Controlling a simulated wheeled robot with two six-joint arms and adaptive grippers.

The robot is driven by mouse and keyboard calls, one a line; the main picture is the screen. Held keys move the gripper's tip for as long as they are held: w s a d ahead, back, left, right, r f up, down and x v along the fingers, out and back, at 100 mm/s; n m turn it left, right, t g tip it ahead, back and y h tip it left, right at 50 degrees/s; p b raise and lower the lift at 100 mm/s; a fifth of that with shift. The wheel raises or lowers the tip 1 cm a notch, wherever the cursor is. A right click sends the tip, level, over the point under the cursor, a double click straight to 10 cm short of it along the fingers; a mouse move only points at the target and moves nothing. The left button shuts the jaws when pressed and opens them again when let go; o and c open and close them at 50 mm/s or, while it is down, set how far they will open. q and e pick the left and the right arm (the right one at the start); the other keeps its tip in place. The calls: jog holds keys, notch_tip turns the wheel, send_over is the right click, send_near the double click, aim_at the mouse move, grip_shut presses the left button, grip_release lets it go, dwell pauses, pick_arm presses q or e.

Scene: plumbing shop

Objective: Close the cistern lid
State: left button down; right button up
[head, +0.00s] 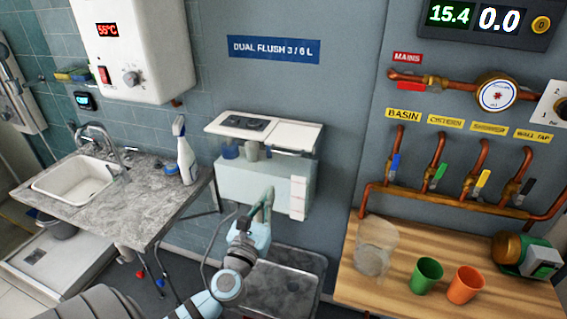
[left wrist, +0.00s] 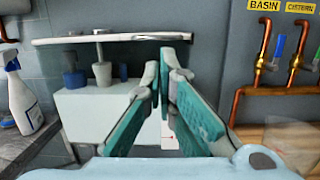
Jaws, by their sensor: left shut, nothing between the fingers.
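The cistern lid (head: 296,136) is a white slab with a dark button panel (head: 246,123). It sits raised above the pale translucent cistern tank (head: 240,184), with an open gap between them. Blue and grey fittings show in the gap, and the lid's edge spans the left wrist view (left wrist: 110,38). My left gripper (head: 268,193) is in front of the tank, below the lid's front edge. Its teal fingers (left wrist: 165,60) are together at the tips and hold nothing. Whether they touch the tank cannot be told. My right gripper is not in view.
A spray bottle (head: 186,152) stands on the grey sink counter (head: 130,205) at left. At right, a wooden bench (head: 400,300) bears a clear container (head: 374,248), a green cup (head: 426,275) and an orange cup (head: 465,284). Copper pipes (head: 440,198) run above it.

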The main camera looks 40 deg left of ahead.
pick_arm(q)
jog(key=x, duration=1.3)
jog(key=shift+f+p, duration=0.25)
jog(key=shift+p, duration=0.15)
jog(key=shift+a, duration=0.1)
jog(key=shift+b+x, duration=0.35)
jog(key=shift+x, duration=0.5)
jog(key=shift+f, duration=0.1)
